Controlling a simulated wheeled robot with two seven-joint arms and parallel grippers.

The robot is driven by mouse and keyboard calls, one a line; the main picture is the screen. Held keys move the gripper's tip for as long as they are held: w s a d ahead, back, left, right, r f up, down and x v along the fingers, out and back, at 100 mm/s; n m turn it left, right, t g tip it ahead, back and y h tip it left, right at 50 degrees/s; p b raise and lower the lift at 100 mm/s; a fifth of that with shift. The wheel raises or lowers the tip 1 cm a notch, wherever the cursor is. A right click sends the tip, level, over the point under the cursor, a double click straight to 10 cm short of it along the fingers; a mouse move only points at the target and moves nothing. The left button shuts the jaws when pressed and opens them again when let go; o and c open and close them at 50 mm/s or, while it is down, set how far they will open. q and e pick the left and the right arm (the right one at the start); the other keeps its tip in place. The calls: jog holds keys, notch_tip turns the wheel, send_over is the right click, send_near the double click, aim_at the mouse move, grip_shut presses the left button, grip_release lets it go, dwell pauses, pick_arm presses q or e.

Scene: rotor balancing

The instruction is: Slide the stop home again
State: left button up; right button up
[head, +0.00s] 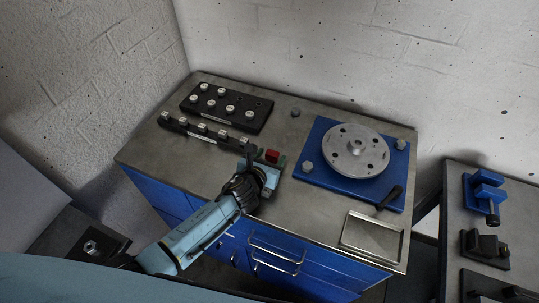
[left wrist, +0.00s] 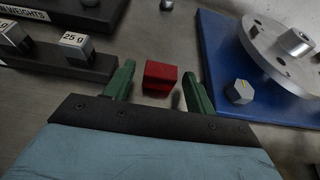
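A small red block (head: 272,155), which may be the stop, sits on the grey bench top left of the blue rotor plate. In the left wrist view the red block (left wrist: 161,76) lies ahead between the green fingertips, with a visible gap on each side. My left gripper (head: 268,160) is open and low over the bench, its fingertips (left wrist: 160,82) around or just short of the block. From the head the gripper body hides part of the block's near side. My right gripper is not in view.
A silver rotor disc (head: 356,150) stands on the blue plate (head: 317,178) at right, with a hex bolt (left wrist: 239,92) near its corner. A black weight rack (head: 210,133) is close on the left.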

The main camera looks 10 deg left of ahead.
pick_arm(q)
jog(key=shift+w, duration=0.1)
jog(key=shift+r, duration=0.1)
jog(key=shift+s+r, duration=0.1)
jog(key=shift+s, duration=0.25)
jog(key=p+v, duration=0.2)
jog(key=v, duration=1)
jog(key=shift+s+a+r, duration=0.1)
jog(key=shift+s+a, duration=0.05)
jog(key=shift+s, duration=0.15)
